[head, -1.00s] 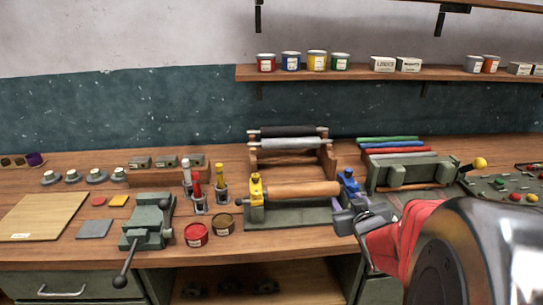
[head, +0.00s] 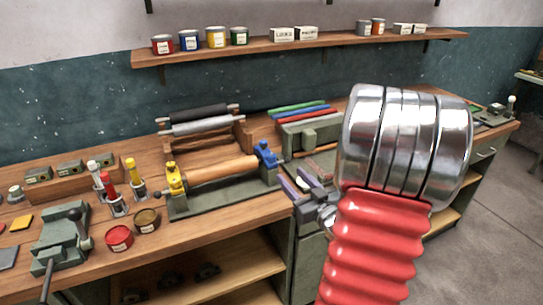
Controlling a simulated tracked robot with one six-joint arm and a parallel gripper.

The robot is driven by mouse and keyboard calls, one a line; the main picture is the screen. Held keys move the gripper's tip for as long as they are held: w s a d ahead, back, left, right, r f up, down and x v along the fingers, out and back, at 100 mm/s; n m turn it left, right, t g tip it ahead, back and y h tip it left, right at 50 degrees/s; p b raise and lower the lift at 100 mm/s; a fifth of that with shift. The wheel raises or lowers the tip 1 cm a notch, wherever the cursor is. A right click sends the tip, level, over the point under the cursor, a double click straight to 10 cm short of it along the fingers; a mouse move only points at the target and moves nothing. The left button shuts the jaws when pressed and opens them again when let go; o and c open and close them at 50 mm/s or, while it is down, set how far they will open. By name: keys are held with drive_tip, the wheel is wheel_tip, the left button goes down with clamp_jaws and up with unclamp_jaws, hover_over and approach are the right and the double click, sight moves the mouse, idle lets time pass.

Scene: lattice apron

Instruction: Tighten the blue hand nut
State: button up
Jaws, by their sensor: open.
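A blue fitting (head: 266,154), where the blue hand nut appears to be, stands at the right end of a green-grey fixture (head: 225,201). A wooden roller (head: 222,169) lies between it and a yellow fitting (head: 175,180) at the left end. The nut's own outline is too small to tell from the rest of the blue fitting. My gripper (head: 302,183) is open, with two grey-purple fingers a little right of and below the blue fitting in the picture. It appears apart from it. My arm hides part of the gripper's right side.
A green-grey machine (head: 306,134) with coloured rods stands behind my gripper. Red (head: 119,238) and brown (head: 147,221) tins and a vise (head: 62,235) are to the left. The shelf (head: 290,46) holds several cans. Open floor (head: 490,190) lies right of the bench.

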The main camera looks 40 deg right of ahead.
sight(274, 158)
drive_tip(key=shift+w, duration=0.1)
drive_tip(key=x, duration=1.3)
drive_tip(key=shift+w+d, duration=0.1)
drive_tip(key=shift+w, duration=0.2)
drive_tip(key=shift+d, duration=0.1)
drive_tip(key=c, duration=1.1)
